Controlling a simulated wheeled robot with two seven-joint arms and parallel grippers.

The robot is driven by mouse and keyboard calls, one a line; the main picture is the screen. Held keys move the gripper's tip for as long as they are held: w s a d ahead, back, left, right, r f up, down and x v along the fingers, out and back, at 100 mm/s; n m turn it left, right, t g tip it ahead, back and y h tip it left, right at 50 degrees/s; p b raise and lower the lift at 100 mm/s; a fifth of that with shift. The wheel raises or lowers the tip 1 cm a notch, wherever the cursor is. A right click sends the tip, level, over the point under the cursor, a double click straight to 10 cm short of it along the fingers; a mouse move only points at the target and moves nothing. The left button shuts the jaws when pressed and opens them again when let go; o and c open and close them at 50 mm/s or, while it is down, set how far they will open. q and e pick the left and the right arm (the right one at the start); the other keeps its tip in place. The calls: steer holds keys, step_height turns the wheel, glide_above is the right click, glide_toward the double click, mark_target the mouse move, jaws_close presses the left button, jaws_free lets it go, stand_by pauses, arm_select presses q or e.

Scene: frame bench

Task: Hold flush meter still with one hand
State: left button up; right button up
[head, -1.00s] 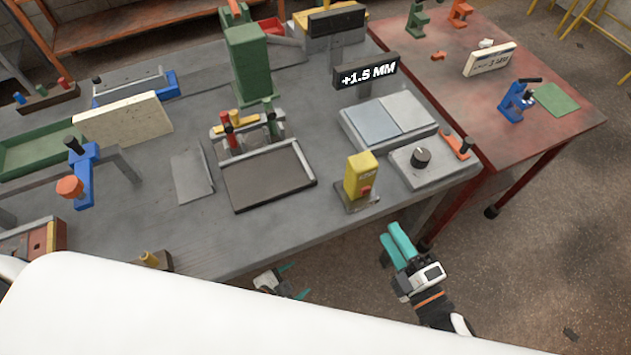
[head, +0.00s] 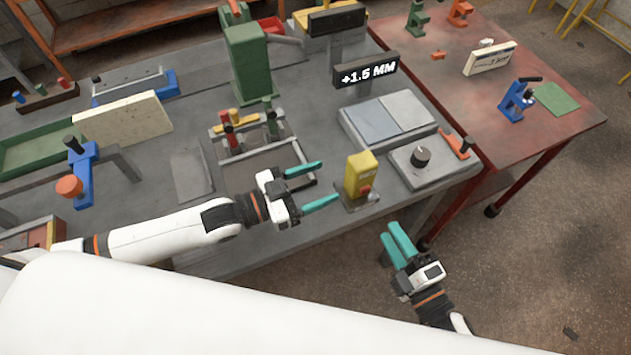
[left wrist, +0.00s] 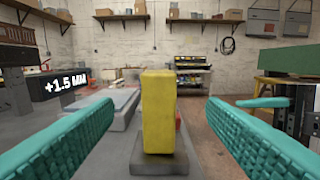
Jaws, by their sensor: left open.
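A yellow upright block (head: 361,172) with a red button on its side stands on a small grey base near the bench's front edge; I take it to be the flush meter. My left gripper (head: 328,182) is open just left of it, its teal fingers pointing at it. In the left wrist view the yellow block (left wrist: 158,110) stands upright ahead, centred between the spread fingers, with clear gaps on both sides. My right gripper (head: 396,240) hangs off the bench's front edge, its fingers close together, and I cannot tell whether they touch.
A display reading +1.5 MM (head: 366,74) stands behind two grey plates (head: 390,117). A grey box with a black knob (head: 420,157) is right of the yellow block. A dark tray (head: 255,167) lies partly under my left gripper. A red table (head: 560,120) adjoins at right.

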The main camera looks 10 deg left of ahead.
mark_target(370, 164)
arm_select(q)
steer(key=x, duration=1.2)
steer(key=shift+c, duration=0.2)
steer(key=c, duration=1.1)
